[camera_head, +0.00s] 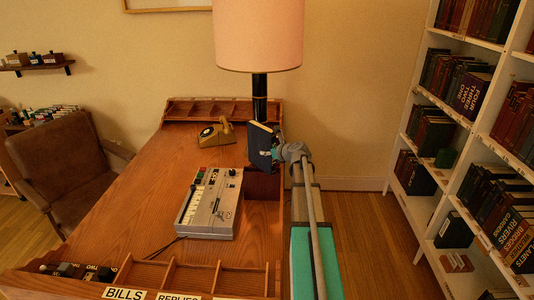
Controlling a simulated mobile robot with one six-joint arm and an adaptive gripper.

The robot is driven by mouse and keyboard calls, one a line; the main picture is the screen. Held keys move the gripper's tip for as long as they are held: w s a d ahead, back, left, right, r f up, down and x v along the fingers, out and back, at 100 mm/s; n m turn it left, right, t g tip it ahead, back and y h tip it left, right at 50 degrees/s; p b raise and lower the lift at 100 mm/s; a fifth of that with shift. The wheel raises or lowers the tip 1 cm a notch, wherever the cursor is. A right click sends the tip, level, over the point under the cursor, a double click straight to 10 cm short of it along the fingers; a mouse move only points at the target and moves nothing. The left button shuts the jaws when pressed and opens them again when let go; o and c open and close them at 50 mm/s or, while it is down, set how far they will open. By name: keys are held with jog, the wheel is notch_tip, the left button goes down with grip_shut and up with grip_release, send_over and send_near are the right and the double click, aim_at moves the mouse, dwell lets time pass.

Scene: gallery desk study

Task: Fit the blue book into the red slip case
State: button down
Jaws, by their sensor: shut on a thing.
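The dark blue book (260,141) is held upright and slightly tilted over the right side of the desk. My gripper (275,152) is shut on the book from its right side; the fingers are small and partly hidden. A dark red box, which looks like the red slip case (262,186), stands on the desk directly below the book in the picture. Its opening cannot be made out. The book appears above it, and I cannot tell whether they touch.
A grey keyed machine (210,204) lies on the wooden desk (150,215) left of the case. A yellow telephone (216,134) and a pink-shaded lamp (259,35) stand behind. Wooden dividers (190,275) line the near edge. A white bookcase (408,165) stands at right.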

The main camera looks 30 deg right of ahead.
jog(key=shift+f+b, duration=0.6)
jog(key=shift+c, duration=1.6)
grip_release()
jog(key=shift+r, duration=0.15)
jog(key=shift+r+p, duration=0.6)
jog(key=shift+p, duration=0.15)
jog(key=p+v, duration=0.4)
jog(key=v, duration=0.8)
jog(key=shift+f, duration=0.15)
